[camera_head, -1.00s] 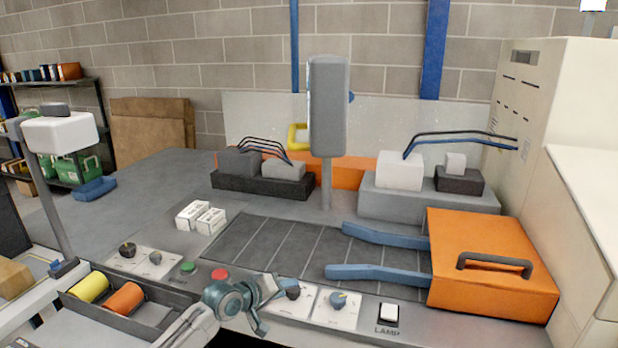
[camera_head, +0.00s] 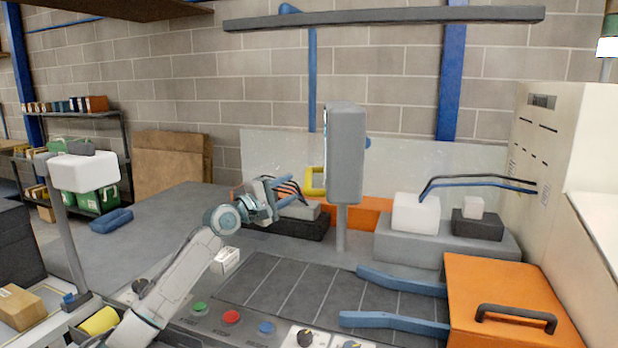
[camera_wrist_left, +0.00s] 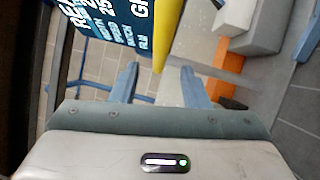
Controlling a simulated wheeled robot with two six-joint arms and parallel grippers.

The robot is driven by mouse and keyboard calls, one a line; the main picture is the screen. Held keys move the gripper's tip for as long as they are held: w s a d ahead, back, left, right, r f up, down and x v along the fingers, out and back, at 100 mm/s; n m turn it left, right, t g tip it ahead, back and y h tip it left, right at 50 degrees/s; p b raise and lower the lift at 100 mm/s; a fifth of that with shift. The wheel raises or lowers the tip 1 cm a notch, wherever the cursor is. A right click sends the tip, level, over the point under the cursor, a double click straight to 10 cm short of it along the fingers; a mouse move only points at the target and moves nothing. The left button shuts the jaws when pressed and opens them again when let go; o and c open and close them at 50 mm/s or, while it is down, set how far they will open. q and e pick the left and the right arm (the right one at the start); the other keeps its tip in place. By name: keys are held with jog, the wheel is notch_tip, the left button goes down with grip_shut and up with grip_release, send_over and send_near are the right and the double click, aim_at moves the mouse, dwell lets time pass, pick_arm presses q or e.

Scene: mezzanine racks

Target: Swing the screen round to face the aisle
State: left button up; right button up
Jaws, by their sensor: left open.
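The screen (camera_head: 343,150) is a tall grey housing on a grey post (camera_head: 341,230) at the back of the bench. The head view shows it almost edge-on, without its lettering. In the left wrist view its dark face (camera_wrist_left: 100,25) carries white lettering. A yellow handle (camera_head: 314,182) shows at its left side; in the left wrist view a yellow bar (camera_wrist_left: 167,35) runs beside the lettered face. My left gripper (camera_head: 286,192) is open and empty, left of the handle. In the left wrist view the bar lies ahead, between the fingertips (camera_wrist_left: 160,82). Contact cannot be told.
Grey blocks with black cables (camera_head: 297,212) stand behind the gripper. White and grey blocks (camera_head: 415,214) stand right of the post. An orange box (camera_head: 505,300) with blue arms is at the right. Buttons (camera_head: 232,317) line the front. A grey beam (camera_head: 385,18) crosses above.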

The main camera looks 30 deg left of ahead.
aim_at(307, 176)
pick_arm(q)
jog(key=p+x, duration=0.2)
jog(key=x, duration=0.5)
jog(key=shift+w+r+p, duration=0.1)
jog(key=shift+w+p, duration=0.25)
jog(key=shift+w+d, duration=0.15)
jog(key=shift+w, duration=0.15)
jog(key=shift+c, duration=0.4)
grip_shut()
